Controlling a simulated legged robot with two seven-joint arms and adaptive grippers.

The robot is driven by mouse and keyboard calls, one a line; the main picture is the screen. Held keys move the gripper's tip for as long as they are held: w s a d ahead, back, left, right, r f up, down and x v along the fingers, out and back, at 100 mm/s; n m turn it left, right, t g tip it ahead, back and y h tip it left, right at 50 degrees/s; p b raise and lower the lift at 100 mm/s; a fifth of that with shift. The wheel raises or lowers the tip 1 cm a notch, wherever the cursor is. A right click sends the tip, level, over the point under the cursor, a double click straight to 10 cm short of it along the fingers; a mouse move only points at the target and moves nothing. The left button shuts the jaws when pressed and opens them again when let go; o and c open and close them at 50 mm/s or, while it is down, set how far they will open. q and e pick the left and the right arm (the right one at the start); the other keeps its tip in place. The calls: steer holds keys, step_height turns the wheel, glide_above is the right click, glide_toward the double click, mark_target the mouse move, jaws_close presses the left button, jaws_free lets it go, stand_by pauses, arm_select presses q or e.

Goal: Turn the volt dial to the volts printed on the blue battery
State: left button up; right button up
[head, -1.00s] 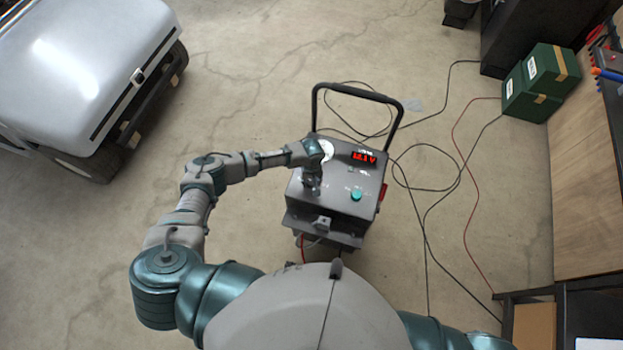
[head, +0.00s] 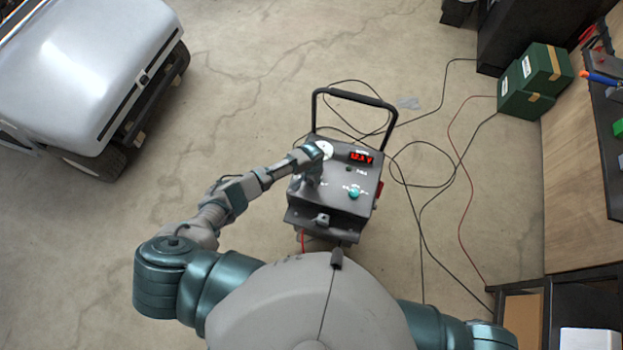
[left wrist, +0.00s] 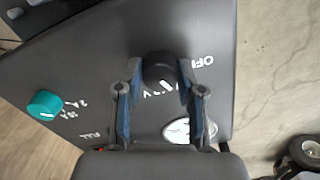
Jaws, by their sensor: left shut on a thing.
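The charger box (head: 333,205) stands on the floor ahead of me, with a red lit display (head: 361,157) that seems to read about 12 V; its last digit is blurred. My left gripper (head: 311,178) reaches down over the left part of its top panel. In the left wrist view the gripper (left wrist: 160,88) is shut on the black volt dial (left wrist: 160,70), one finger on each side. No blue battery shows. My right gripper is out of view.
A teal knob (left wrist: 45,105) with amp marks sits on the same panel, also seen in the head view (head: 354,193). A round white gauge (left wrist: 189,130) is close to the fingers. Cables (head: 425,185) lie on the floor. Green boxes (head: 547,70) stand at right, a white vehicle (head: 85,70) at left.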

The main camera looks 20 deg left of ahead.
arm_select(q)
steer(key=m, duration=0.4)
steer(key=shift+w+m, duration=0.1)
steer(key=shift+m, duration=0.2)
steer(key=m, duration=0.4)
steer(key=shift+d+r+m, duration=0.1)
steer(key=shift+m, duration=0.3)
steer(key=o, duration=1.1)
steer(key=shift+c, duration=0.2)
steer(key=shift+o, duration=0.4)
step_height(320, 180, up, 12)
